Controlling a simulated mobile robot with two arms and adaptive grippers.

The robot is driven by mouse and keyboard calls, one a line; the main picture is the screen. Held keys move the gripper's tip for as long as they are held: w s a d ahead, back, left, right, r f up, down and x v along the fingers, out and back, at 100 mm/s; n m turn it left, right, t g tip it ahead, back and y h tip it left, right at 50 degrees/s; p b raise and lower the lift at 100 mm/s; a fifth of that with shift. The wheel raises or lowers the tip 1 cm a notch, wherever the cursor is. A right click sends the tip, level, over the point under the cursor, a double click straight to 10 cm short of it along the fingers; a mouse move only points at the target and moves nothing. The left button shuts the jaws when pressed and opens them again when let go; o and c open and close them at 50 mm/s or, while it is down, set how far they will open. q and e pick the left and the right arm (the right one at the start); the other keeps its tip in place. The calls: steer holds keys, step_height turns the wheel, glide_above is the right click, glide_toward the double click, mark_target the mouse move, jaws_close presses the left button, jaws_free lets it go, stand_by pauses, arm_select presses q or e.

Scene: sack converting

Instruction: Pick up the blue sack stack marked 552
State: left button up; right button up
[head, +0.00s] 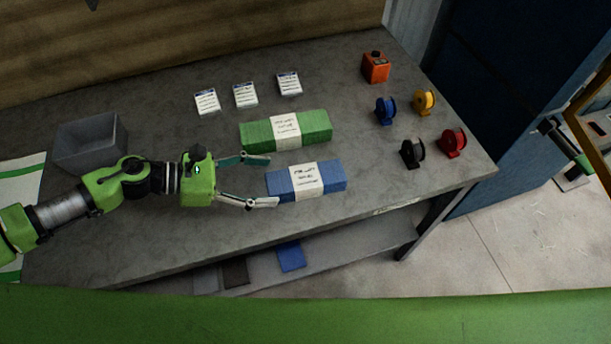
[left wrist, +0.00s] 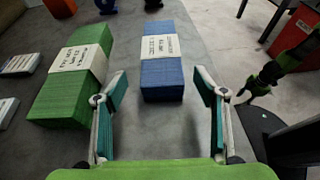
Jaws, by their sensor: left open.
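The blue sack stack (head: 335,178) lies flat near the table's front edge, with a white printed band around its middle; the print is too small to read. My left gripper (head: 273,181) is open and empty, its fingertips at the left end of the blue stack. In the left wrist view the blue stack (left wrist: 162,82) lies lengthwise ahead, between the spread fingers, with a gap on each side. I cannot tell whether the fingertips are level with it.
A green banded stack (head: 318,125) lies close behind the blue one. Several coloured spools, including a black one (head: 408,152), stand at the right. An orange box (head: 375,67), label cards (head: 245,95) and a grey bin (head: 92,143) are also on the table (head: 180,245).

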mark_target(283, 180)
arm_select(q)
steer(key=p+x, duration=0.1)
steer(key=x, duration=0.3)
steer(key=shift+d+r, duration=0.1)
steer(key=shift+d, duration=0.15)
steer(key=shift+w+d, duration=0.1)
steer(key=shift+d, duration=0.3)
steer(key=p+x, duration=0.2)
steer(key=x, duration=0.2)
steer(key=shift+d, duration=0.35)
steer(key=shift+d+f, duration=0.15)
steer(key=shift+f, duration=0.1)
steer(key=shift+r, duration=0.1)
steer(key=c, duration=1.4)
